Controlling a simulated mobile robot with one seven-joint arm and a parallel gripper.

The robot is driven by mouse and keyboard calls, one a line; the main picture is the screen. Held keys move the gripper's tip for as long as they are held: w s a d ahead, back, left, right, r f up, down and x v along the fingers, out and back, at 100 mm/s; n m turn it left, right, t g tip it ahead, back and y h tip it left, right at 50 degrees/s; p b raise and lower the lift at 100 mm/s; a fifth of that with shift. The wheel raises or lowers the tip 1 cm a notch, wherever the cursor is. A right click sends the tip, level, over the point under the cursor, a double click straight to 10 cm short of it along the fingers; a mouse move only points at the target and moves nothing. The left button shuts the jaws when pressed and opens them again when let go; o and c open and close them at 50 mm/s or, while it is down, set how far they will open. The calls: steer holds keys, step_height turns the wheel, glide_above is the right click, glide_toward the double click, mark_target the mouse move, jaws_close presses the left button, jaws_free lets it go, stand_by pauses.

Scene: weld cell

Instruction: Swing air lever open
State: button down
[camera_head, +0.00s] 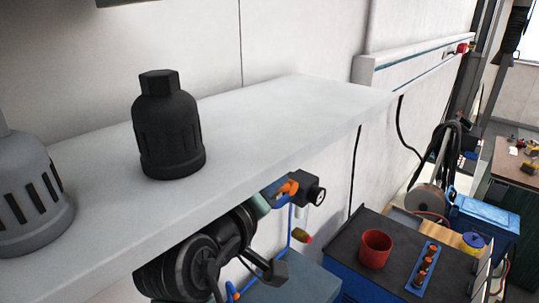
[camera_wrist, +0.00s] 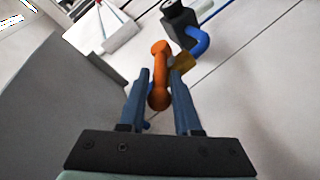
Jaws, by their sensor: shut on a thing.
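The air lever is an orange handle (camera_wrist: 159,62) between the two blue fingers of my gripper (camera_wrist: 160,84) in the wrist view. The fingers are closed on it, and its far rounded end sticks out past the fingertips. A brass-coloured piece (camera_wrist: 183,63) sits just right of the lever, next to a blue elbow pipe (camera_wrist: 202,42) and a black block (camera_wrist: 180,14). In the head view the orange lever (camera_head: 289,186) shows small under the shelf edge, beside a black fitting with a round face (camera_head: 312,190). My fingers there are partly hidden by the shelf.
A pale shelf (camera_head: 270,115) runs above my arm, carrying a black capped part (camera_head: 168,125) and a grey slotted part (camera_head: 30,195). Blue tubing (camera_head: 291,228) hangs below the fitting. A dark-topped bench (camera_head: 425,240) with a red cup (camera_head: 375,248) stands at lower right.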

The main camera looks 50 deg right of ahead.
steer(key=shift+r, duration=0.15)
stand_by(0.3)
steer(key=c, duration=0.8)
jaws_free()
steer(key=shift+a+b, duration=0.45)
steer(key=f+b+v, duration=0.1)
steer(key=v, duration=0.3)
steer(key=b+v, duration=0.2)
steer(key=v, duration=0.3)
steer(key=f+b+v, duration=0.1)
steer(key=v, duration=0.3)
steer(key=shift+s+a+f+b, duration=0.15)
steer(key=shift+a+b, duration=0.05)
steer(key=shift+a, duration=0.1)
steer(key=shift+s+a+f+b, duration=0.15)
steer(key=shift+a+b, duration=0.05)
steer(key=shift+a, duration=0.15)
